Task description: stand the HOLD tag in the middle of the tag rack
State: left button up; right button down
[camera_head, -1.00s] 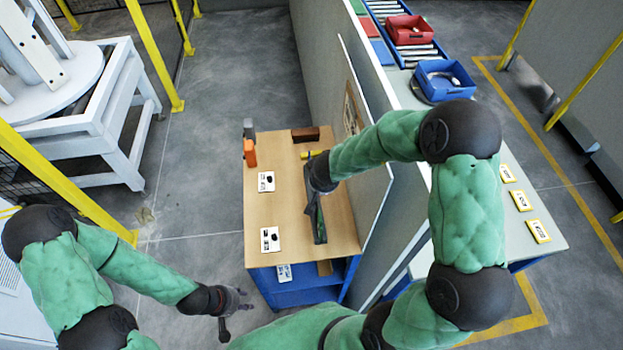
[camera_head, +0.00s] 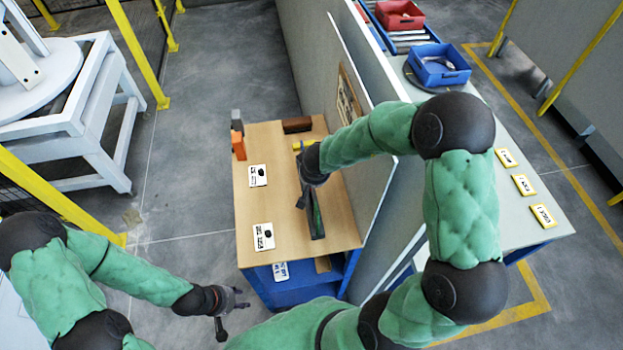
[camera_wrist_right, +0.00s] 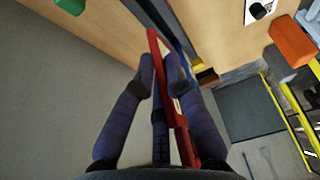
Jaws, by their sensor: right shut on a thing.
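My right gripper (camera_head: 303,197) is over the bench, above the long dark tag rack (camera_head: 319,234). In the right wrist view its fingers (camera_wrist_right: 163,80) are shut on a thin red-edged tag (camera_wrist_right: 155,48). I cannot read the tag's lettering, so I cannot confirm that it is HOLD. A green tag (camera_head: 317,214) stands in the near part of the rack. A blue strip (camera_wrist_right: 182,48) shows beside the held tag in the wrist view. My arm and gripper hide the rack's middle and far part in the head view. My left gripper (camera_head: 236,314) is open and empty, clear of the bench.
Two white cards (camera_head: 258,175) (camera_head: 263,237) lie on the bench's left side. An orange object (camera_head: 238,145) and a brown block (camera_head: 297,125) are at its far end. A grey partition (camera_head: 355,140) stands close along the right. Several yellow-edged tags (camera_head: 523,185) lie on the table beyond it.

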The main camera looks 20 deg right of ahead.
jog(key=shift+f+b, duration=2.1)
jog(key=shift+b, duration=0.45)
jog(key=shift+f+b, duration=0.6)
jog(key=shift+f, duration=0.7)
jog(key=c, duration=1.2)
grip_release()
jog(key=shift+r, duration=0.1)
jog(key=v, duration=1.1)
jog(key=shift+s+r, duration=0.2)
jog(key=shift+r, duration=0.15)
jog(key=shift+a, duration=0.1)
